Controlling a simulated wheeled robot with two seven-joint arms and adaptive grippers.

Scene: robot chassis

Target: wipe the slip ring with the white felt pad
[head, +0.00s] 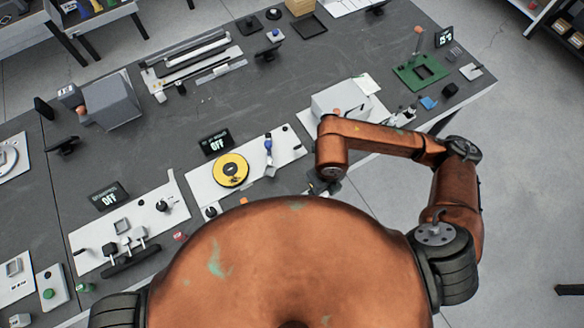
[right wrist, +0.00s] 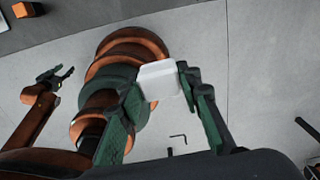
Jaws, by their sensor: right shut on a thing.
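The white felt pad (right wrist: 158,80) shows in the right wrist view as a pale block between the green fingers of my right gripper (right wrist: 160,84), which is shut on it. In the head view my right gripper (head: 325,184) is mostly hidden below the arm's end, near the bench's front edge. A yellow disc with a dark hub (head: 231,170), which looks like the slip ring, lies on a white plate (head: 284,152) left of that gripper. My left gripper (right wrist: 57,77) shows in the right wrist view, open and empty; it is outside the head view.
Two small displays reading OFF (head: 215,143) stand behind the plates. A white box (head: 343,98) and a green board (head: 420,71) are further right.

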